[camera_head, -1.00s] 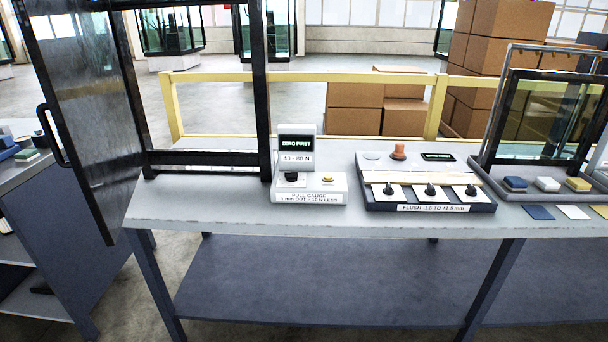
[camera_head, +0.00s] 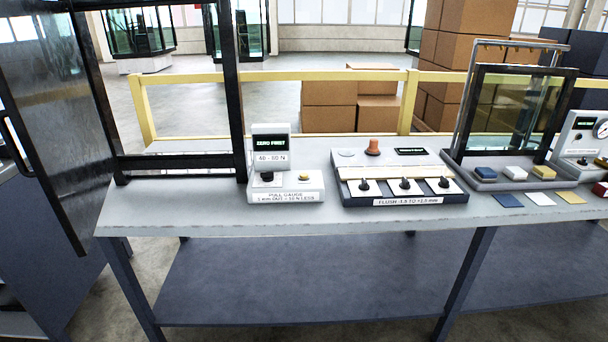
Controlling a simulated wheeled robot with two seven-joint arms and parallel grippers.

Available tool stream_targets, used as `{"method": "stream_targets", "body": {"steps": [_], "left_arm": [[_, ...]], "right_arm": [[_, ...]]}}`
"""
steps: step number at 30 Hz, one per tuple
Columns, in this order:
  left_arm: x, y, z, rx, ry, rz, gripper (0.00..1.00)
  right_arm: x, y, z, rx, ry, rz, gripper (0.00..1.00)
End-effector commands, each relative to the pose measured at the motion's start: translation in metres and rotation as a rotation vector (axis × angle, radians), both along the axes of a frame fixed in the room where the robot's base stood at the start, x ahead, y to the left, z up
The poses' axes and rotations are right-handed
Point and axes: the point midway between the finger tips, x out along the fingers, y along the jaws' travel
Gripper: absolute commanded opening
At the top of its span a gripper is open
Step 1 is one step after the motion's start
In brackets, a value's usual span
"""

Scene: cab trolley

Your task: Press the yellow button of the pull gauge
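The pull gauge (camera_head: 285,190) is a white box near the left part of the table, with an upright display block at its back. Its screen (camera_head: 270,142) reads "ZERO FIRST" and a label below reads "40 - 60 N". The yellow button (camera_head: 304,177) sits on the top of the base, right of a black knob (camera_head: 267,178). Nothing touches or covers the button. Neither of my grippers shows in the head view.
A flush gauge panel (camera_head: 388,199) with black knobs and an orange knob (camera_head: 373,147) stands right of the pull gauge. A black door frame (camera_head: 180,162) stands close on the left. The table's front strip (camera_head: 230,218) is clear. A yellow rail (camera_head: 290,76) runs behind.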

Motion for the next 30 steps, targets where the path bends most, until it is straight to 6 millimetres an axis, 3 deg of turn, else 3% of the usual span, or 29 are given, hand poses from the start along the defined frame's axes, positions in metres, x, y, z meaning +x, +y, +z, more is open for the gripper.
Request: {"method": "stream_targets", "body": {"steps": [1,5,30], "left_arm": [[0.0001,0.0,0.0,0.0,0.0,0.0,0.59],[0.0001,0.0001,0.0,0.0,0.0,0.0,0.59],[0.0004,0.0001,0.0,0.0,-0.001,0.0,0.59]], "right_arm": [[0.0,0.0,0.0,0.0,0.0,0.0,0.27],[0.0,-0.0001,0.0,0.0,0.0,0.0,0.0],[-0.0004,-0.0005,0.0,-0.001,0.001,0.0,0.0]]}}
